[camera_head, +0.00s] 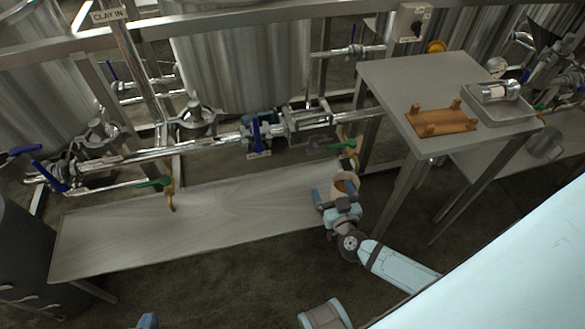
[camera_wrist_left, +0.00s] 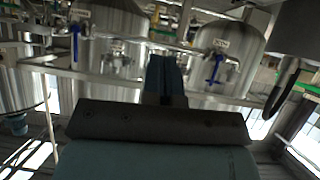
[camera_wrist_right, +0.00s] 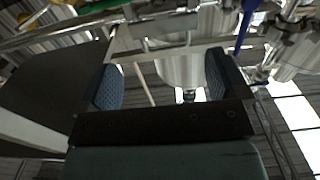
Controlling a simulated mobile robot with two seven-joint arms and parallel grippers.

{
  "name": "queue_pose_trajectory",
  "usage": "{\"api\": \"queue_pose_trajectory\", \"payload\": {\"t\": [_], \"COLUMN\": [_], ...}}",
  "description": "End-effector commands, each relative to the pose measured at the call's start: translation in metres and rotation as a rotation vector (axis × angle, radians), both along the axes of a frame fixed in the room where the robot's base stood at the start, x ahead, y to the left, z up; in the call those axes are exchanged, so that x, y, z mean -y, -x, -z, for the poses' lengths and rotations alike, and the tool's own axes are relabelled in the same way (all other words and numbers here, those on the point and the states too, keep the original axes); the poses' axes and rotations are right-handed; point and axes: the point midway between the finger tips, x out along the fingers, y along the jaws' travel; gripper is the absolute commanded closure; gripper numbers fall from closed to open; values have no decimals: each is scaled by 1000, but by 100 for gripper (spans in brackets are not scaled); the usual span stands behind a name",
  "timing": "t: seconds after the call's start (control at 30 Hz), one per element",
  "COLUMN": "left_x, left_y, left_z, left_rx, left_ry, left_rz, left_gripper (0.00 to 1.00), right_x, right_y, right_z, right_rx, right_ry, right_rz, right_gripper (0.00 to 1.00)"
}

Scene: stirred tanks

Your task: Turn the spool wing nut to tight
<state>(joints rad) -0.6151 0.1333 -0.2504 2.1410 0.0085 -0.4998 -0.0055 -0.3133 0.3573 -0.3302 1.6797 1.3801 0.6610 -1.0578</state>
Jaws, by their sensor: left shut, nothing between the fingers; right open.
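I cannot single out a spool wing nut in any view. A short spool-like cylinder with metal ends (camera_head: 495,91) lies in a tray on the side table. A pipe run with clamped fittings (camera_head: 308,117) crosses the middle of the head view; its small nuts are too small to tell. My right gripper (camera_head: 336,194) is open above the low bench's right end, below the pipe run. In the right wrist view its fingers (camera_wrist_right: 162,82) are apart and empty. My left gripper (camera_head: 148,321) barely shows at the bottom edge. In the left wrist view its fingers (camera_wrist_left: 165,78) are shut together, empty.
The side table (camera_head: 385,75) carries a brown pegged rack (camera_head: 445,122) and a grey tray (camera_head: 515,113). A blue-handled valve (camera_head: 256,134) and green handles (camera_head: 153,183) stick out from the pipes. The low steel bench (camera_head: 200,222) is bare. Tanks (camera_head: 240,60) stand behind.

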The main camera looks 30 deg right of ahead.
Motion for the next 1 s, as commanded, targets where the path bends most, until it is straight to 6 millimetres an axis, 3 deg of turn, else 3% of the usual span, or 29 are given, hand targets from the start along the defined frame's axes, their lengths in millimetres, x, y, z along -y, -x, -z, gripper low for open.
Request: {"api": "queue_pose_trajectory", "payload": {"t": [0.17,0.7,1.0], "left_x": [1,5,6], "left_y": [-2,-4,-4], "left_z": [0,4,-1], "left_rx": [5,29,41], "left_ry": [4,28,36], "left_rz": [2,4,6], "left_gripper": [100,100,100], "right_x": [6,30,33], "right_y": [-17,-118,-133], "right_z": [0,1,0], "right_rx": [1,1,-1], "right_ry": [2,0,1], "right_rz": [7,5,4], "right_gripper": [8,8,8]}}
